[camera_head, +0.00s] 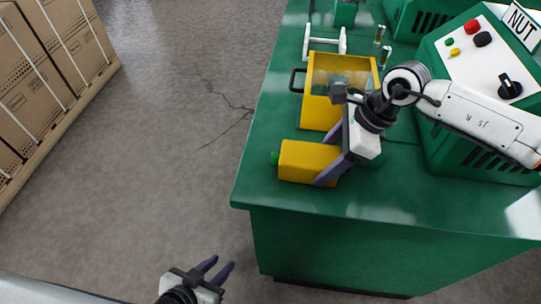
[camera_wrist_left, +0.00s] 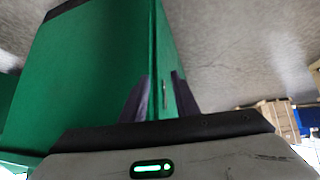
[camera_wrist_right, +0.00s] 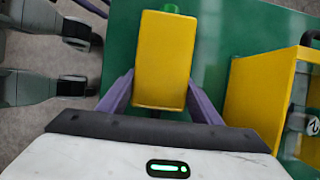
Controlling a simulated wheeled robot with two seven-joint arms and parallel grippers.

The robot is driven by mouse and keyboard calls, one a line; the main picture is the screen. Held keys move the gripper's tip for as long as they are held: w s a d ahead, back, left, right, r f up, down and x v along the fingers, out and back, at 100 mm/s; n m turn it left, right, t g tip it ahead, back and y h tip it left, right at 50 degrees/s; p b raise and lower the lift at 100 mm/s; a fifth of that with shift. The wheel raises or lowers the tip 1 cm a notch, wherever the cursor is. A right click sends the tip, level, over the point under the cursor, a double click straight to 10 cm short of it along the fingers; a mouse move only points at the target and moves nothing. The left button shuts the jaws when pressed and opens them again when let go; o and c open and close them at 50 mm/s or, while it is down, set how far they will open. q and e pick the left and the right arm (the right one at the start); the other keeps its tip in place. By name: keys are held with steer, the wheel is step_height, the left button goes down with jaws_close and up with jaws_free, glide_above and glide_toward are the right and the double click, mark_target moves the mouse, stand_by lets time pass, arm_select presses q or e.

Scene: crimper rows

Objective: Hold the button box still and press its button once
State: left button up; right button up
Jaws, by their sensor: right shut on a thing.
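A yellow open bin (camera_head: 322,112) with a black handle stands just behind the box. A green machine (camera_head: 440,140) with red, black, green and yellow knobs stands at the right. The table's left edge (camera_head: 262,110) is close to the button. Stacked cartons (camera_head: 40,70) stand far left.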

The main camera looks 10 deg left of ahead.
arm_select(q)
jaws_close()
stand_by(1.5)
